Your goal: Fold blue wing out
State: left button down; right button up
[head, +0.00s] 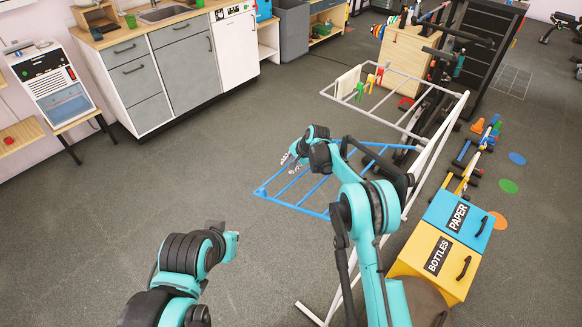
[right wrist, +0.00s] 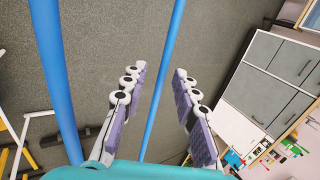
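The blue wing (head: 300,207) of the white drying rack (head: 436,150) sticks out to the left, a barred frame that looks roughly level. My right gripper (head: 291,164) is at the wing, above its bars near the outer side. In the right wrist view the fingers of this gripper (right wrist: 158,98) are spread apart. One blue bar (right wrist: 164,70) runs through the gap between them, and they do not look closed on it. A thicker blue bar (right wrist: 54,75) passes left of the fingers. My left gripper (head: 231,244) is low at the left, away from the rack; its fingers are hidden.
The rack's white wing (head: 395,105) at the back holds a cloth and coloured pegs. The yellow BOTTLES bin (head: 436,265) and blue PAPER bin (head: 460,217) stand right of the rack. Grey cabinets (head: 185,65) line the back left. The floor left of the blue wing is clear.

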jog(key=v, duration=1.2)
